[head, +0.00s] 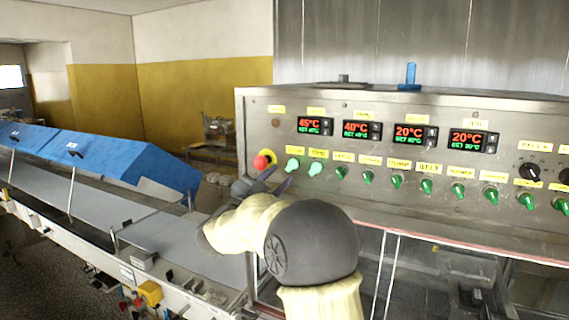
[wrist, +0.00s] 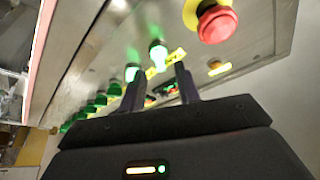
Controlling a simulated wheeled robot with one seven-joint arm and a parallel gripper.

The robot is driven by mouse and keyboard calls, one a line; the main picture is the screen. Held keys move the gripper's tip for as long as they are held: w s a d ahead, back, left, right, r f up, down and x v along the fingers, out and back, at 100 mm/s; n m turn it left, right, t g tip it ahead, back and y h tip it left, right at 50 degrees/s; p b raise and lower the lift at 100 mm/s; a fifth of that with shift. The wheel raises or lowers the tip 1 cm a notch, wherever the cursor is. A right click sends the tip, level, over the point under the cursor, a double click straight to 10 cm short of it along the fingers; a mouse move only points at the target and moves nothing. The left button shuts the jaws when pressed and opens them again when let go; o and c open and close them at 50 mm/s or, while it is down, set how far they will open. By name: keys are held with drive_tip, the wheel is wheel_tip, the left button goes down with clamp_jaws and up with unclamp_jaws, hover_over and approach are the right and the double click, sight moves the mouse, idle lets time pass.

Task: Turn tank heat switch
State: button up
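A steel control panel (head: 262,117) carries a row of green switches under small yellow labels. I cannot read which label marks the tank heat switch. The two leftmost switches (head: 292,165) (head: 318,168) glow pale green; those further right, such as this one (head: 341,173), are darker green. My gripper (head: 279,178) is just below the left end of the row, near the red stop button (head: 262,161). In the wrist view my gripper (wrist: 156,88) has its fingers apart with nothing between them. One lit switch (wrist: 158,55) lies beyond the gap and another (wrist: 131,72) by the left fingertip.
The stop button also shows in the wrist view (wrist: 217,24), right of the fingers. Several red-digit temperature displays (head: 362,131) sit above the switches, with black knobs (head: 530,170) at far right. A conveyor (head: 80,205) with blue covers (head: 120,155) runs along the left.

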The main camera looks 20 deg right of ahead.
sight(288, 168)
drive_tip(key=p+x, duration=0.1)
drive_tip(key=x, duration=0.2)
drive_tip(key=shift+d, duration=0.2)
clamp_jaws()
